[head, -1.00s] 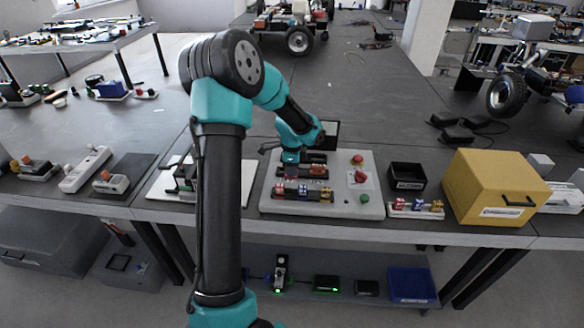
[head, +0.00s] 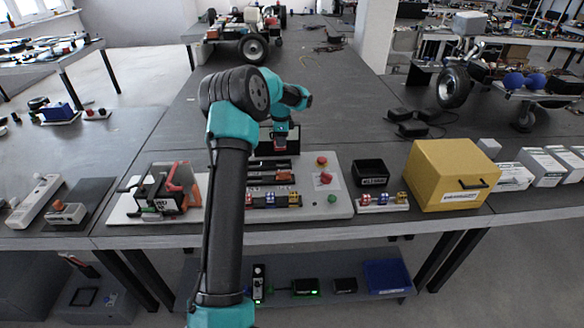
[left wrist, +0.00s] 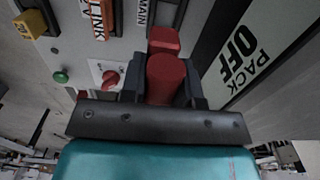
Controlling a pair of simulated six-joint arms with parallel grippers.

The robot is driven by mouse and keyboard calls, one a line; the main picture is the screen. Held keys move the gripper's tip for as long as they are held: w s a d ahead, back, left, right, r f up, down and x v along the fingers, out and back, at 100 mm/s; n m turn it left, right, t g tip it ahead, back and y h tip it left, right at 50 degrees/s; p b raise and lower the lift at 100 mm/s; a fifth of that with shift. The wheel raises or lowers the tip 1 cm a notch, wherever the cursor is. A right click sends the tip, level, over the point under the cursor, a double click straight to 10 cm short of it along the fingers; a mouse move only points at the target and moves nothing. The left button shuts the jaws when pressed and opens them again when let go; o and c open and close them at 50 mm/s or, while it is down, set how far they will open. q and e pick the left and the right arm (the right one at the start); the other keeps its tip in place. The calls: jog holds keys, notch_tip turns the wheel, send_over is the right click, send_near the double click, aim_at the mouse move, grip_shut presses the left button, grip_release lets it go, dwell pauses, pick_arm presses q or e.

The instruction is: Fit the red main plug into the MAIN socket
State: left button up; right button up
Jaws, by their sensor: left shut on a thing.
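My left gripper (left wrist: 163,82) is shut on the red main plug (left wrist: 166,72) in the left wrist view. A red block (left wrist: 163,40) lies just beyond the plug, close to the MAIN label (left wrist: 146,12); I cannot tell whether it is part of the plug or the socket. The socket opening is hidden. In the head view the left gripper (head: 281,131) is small, over the back of the grey panel (head: 342,200), and the plug cannot be made out. My right gripper is not in view.
A screen reading PACK OFF (left wrist: 238,55) stands close beside the gripper. A red knob (left wrist: 110,79) and green button (left wrist: 61,76) are on the panel.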

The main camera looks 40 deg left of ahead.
aim_at(283, 150)
pick_arm(q)
jog(key=shift+w+a+r, duration=0.1)
jog(key=shift+w+r, duration=0.15)
jog(key=shift+w, duration=0.35)
jog(key=shift+f, duration=0.1)
jog(key=shift+f, duration=3.05)
jog(key=shift+f, duration=0.1)
jog(key=shift+f, duration=1.8)
jog(key=shift+f, duration=0.15)
jog(key=o, duration=0.9)
jog(key=shift+o, duration=0.2)
